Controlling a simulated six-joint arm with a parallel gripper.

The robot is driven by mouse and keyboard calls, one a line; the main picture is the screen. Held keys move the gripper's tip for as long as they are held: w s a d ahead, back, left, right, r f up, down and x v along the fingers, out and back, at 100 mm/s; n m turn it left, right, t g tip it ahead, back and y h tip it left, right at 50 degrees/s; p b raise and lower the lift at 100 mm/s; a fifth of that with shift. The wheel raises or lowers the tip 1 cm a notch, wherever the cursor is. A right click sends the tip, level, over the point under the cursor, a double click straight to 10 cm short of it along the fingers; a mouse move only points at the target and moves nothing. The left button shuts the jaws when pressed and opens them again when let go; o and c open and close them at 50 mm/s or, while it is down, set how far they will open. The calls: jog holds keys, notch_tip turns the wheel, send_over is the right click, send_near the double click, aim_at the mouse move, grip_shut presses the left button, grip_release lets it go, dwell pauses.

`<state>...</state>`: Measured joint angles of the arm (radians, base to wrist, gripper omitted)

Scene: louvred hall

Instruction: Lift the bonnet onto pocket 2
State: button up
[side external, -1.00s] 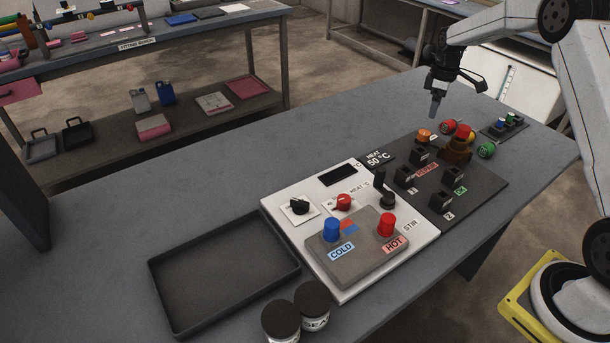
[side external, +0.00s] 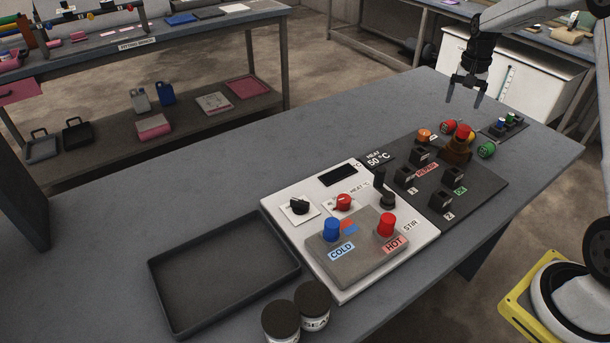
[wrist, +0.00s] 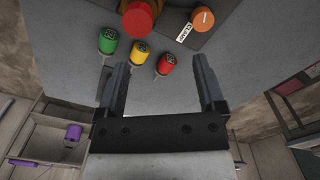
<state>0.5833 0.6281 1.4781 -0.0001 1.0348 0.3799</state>
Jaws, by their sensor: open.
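My gripper (side external: 464,98) hangs open and empty above the far end of the bench. Its two fingers also show apart in the wrist view (wrist: 161,66). Beyond them lie small labelled caps: green (wrist: 108,40), yellow (wrist: 141,51) and red (wrist: 165,63). A brown part (side external: 457,153) with a red knob (side external: 464,130) stands on the dark panel (side external: 480,186). I cannot tell for sure which piece is the bonnet.
An orange knob (side external: 425,136) sits at the panel's back edge. A white control panel (side external: 285,225) with blue and red buttons adjoins it. An empty dark tray (side external: 222,275) and two lidded jars (side external: 313,303) are at front left. The bench's back left is clear.

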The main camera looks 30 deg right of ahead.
aim_at(465, 128)
jog(key=s+m, duration=0.1)
jog(key=m, duration=0.1)
jog(key=s+r+m, duration=0.1)
jog(key=m, duration=0.4)
jog(key=shift+s+d+r, duration=0.1)
jog(key=shift+s+r, duration=0.25)
jog(key=shift+s, duration=0.05)
jog(key=shift+f, duration=0.15)
jog(key=shift+f, duration=4.85)
grip_shut()
